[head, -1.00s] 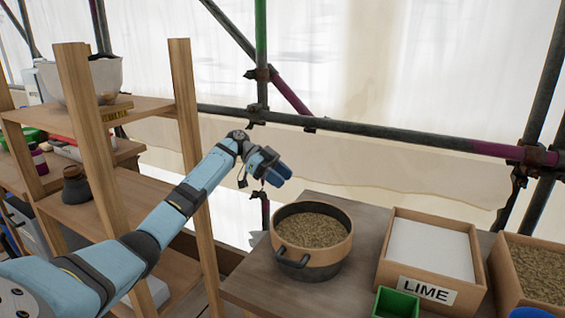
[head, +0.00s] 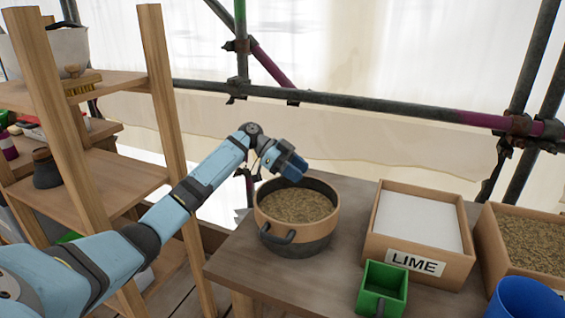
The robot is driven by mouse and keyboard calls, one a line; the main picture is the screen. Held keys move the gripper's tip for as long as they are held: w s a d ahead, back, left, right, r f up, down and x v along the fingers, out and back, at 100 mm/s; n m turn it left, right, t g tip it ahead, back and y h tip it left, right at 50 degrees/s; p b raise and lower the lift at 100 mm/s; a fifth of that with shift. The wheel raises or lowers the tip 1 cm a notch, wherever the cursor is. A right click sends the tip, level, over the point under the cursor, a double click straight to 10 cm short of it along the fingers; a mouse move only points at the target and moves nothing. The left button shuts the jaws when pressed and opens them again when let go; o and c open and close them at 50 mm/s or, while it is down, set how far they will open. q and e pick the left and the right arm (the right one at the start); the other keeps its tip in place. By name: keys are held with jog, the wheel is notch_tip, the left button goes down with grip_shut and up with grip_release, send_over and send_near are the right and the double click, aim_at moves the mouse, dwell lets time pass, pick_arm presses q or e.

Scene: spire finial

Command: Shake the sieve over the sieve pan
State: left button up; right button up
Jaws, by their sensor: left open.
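A round wooden-sided vessel (head: 322,235), apparently the sieve, stands on the table and is full of coarse tan grain (head: 297,206). It has a dark lower band, which may be the sieve pan under it; I cannot tell the two apart for sure. A dark loop handle (head: 277,236) sticks out at its front left. My left gripper (head: 293,170) is open and empty, just above the far rim of the vessel. Whether its fingertips touch the rim is unclear. My right gripper is not in view.
The table (head: 240,262) also carries a box labelled LIME (head: 417,262) with white powder, a green box (head: 382,289), a blue container (head: 525,300) and a box of grain (head: 530,240). A wooden shelf (head: 115,180) stands left. Scaffold poles (head: 380,103) run behind.

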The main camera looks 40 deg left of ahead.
pick_arm(q)
jog(key=shift+x, duration=1.2)
grip_shut()
